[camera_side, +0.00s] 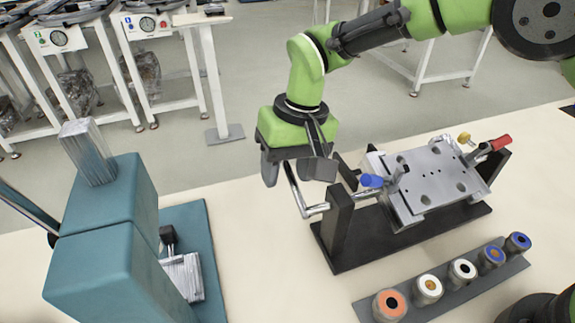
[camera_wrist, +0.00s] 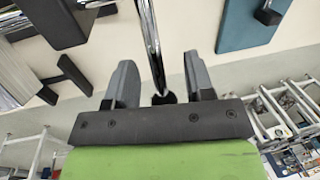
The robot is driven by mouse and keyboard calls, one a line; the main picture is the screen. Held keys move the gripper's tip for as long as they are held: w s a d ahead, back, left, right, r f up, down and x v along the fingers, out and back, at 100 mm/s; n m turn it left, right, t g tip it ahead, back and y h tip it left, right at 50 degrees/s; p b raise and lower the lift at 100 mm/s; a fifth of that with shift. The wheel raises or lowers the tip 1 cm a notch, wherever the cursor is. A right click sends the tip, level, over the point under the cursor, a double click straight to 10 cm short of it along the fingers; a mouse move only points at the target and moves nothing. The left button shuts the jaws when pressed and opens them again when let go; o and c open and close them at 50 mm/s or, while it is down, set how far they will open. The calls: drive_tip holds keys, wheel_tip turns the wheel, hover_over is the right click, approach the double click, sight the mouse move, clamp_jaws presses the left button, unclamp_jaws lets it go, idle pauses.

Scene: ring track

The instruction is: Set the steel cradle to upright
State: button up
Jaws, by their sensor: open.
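The steel cradle (camera_side: 432,182) is a drilled metal plate between black supports on a dark base. It lies face up and looks close to flat; its exact tilt is hard to tell. A bent steel crank handle (camera_side: 295,190) sticks out from the black left support (camera_side: 338,225). My gripper (camera_side: 296,174) is open, pointing down at the crank's upright grip. In the wrist view the shiny crank bar (camera_wrist: 152,40) runs between the two open fingers (camera_wrist: 160,78), with a visible gap on each side. The grip's upper end is hidden behind the gripper in the side view.
A teal press (camera_side: 110,240) stands at the left on a teal base. A dark rack (camera_side: 445,285) with several ringed cylinders lies in front of the cradle. The table between press and crank is clear.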

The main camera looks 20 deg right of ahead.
clamp_jaws()
drive_tip(key=shift+w+r, duration=0.1)
drive_tip(key=shift+w+f, duration=0.25)
drive_tip(key=shift+f, duration=0.9)
drive_tip(key=shift+c, duration=0.3)
unclamp_jaws()
drive_tip(key=shift+o, duration=0.3)
drive_tip(key=shift+s, duration=0.1)
